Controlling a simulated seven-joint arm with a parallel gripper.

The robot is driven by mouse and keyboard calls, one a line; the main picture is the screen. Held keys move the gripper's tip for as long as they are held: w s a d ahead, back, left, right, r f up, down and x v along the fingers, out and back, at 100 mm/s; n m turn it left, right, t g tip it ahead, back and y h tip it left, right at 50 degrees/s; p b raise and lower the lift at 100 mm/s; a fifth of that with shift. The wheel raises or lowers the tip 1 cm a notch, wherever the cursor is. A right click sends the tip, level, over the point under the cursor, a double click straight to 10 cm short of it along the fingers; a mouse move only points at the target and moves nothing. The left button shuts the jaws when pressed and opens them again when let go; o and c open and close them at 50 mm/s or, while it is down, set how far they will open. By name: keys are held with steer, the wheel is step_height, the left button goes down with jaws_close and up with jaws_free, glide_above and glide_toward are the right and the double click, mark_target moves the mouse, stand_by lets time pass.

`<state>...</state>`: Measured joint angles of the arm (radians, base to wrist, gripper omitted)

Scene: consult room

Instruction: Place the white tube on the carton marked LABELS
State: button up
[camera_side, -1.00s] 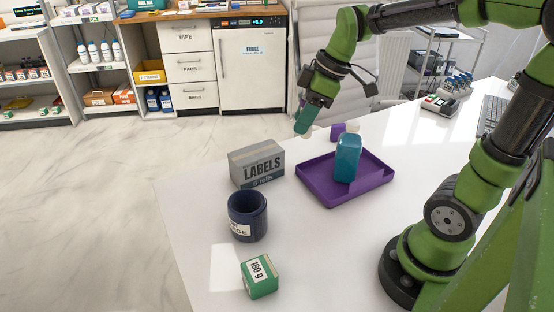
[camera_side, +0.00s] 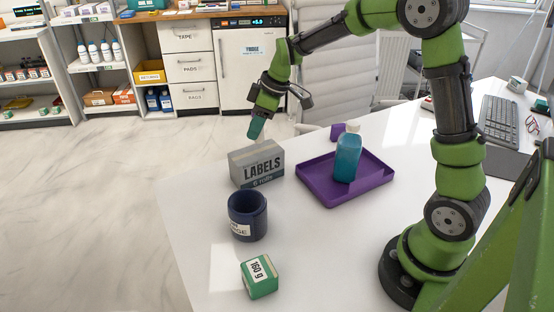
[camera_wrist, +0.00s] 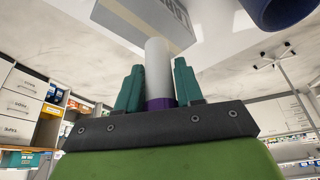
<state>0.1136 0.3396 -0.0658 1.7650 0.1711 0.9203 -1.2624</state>
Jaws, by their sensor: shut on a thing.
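The carton marked LABELS (camera_side: 257,166) is grey and stands upright at the left of the white table. My gripper (camera_side: 257,130) is just above and behind the carton, pointing down. In the wrist view my gripper (camera_wrist: 158,78) is shut on the white tube (camera_wrist: 157,64), which has a purple band (camera_wrist: 160,103) at the gripper end. The tube sticks out past the teal fingers toward the carton (camera_wrist: 148,18). In the side view the tube is hard to make out, and I cannot tell whether it touches the carton.
A purple tray (camera_side: 371,183) holds a teal bottle (camera_side: 347,158), right of the carton. A dark blue cup (camera_side: 247,216) stands in front of the carton, and a green box (camera_side: 259,277) is nearer still. A small purple object (camera_side: 338,131) sits behind the tray.

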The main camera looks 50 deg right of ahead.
steer(key=shift+w+f, duration=0.15)
steer(key=shift+w, duration=0.65)
steer(key=shift+f, duration=1.7)
steer(key=shift+f, duration=0.15)
steer(key=o, duration=1)
